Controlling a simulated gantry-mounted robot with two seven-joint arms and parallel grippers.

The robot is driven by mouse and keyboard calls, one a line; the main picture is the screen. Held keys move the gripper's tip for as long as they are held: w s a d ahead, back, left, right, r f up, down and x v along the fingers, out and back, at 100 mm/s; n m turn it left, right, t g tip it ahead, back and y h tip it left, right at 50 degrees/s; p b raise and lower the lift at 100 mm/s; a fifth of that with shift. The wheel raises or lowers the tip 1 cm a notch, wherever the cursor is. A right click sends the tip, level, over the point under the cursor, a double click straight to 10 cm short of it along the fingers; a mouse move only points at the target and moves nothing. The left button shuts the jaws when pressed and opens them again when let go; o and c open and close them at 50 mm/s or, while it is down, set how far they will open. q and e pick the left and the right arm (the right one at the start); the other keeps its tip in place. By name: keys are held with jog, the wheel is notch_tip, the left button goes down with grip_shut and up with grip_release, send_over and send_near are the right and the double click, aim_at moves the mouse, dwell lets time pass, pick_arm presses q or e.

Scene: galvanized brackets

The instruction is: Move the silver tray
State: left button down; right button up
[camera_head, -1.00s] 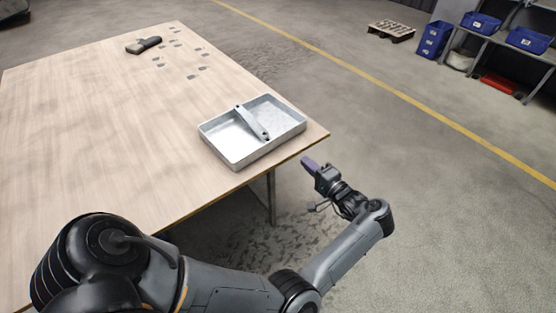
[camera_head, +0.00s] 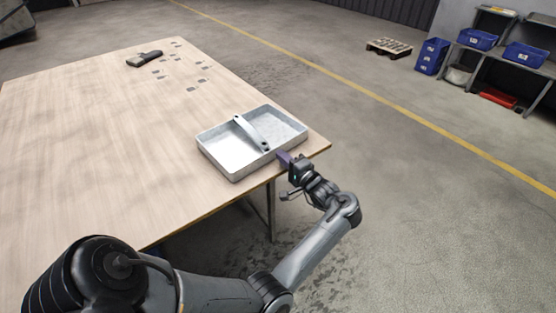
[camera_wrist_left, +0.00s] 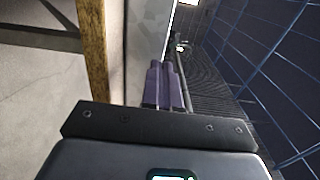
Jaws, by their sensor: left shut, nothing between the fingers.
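The silver tray (camera_head: 248,171) is a shallow, rectangular metal tray near the table's right corner. A flat grey bar (camera_head: 250,131) runs across it, and no loose items show inside. My left gripper (camera_head: 283,157) is at the tray's near right wall, with its purple fingers pointing at it. The fingers are shut and empty; I cannot tell whether they touch the wall. In the left wrist view the shut fingers (camera_wrist_left: 165,85) are side by side, with a pale tray wall (camera_wrist_left: 154,28) just ahead. My right gripper is not in view.
The wooden table (camera_head: 100,150) is mostly clear left of the tray. A dark handheld object (camera_head: 145,59) and several small grey pieces (camera_head: 190,88) lie at its far end. A pallet (camera_head: 389,48) and shelves with blue bins (camera_head: 478,39) stand well beyond on the floor.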

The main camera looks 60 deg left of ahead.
aim_at(265, 155)
pick_arm(q)
jog(key=shift+s+a+f, duration=0.1)
jog(key=shift+s+a, duration=0.2)
jog(key=shift+s, duration=0.35)
jog(key=shift+s+a, duration=0.1)
jog(key=shift+a, duration=0.05)
jog(key=s+a+p, duration=0.1)
jog(key=p, duration=0.1)
jog(key=s+p, duration=0.1)
jog(key=p, duration=0.1)
jog(key=shift+s+a+r, duration=0.2)
jog(key=shift+a+r, duration=0.15)
jog(key=shift+s+a+f, duration=0.15)
jog(key=shift+s+f, duration=0.05)
jog(key=shift+s, duration=0.2)
jog(key=shift+f, duration=0.1)
jog(key=shift+a, duration=0.1)
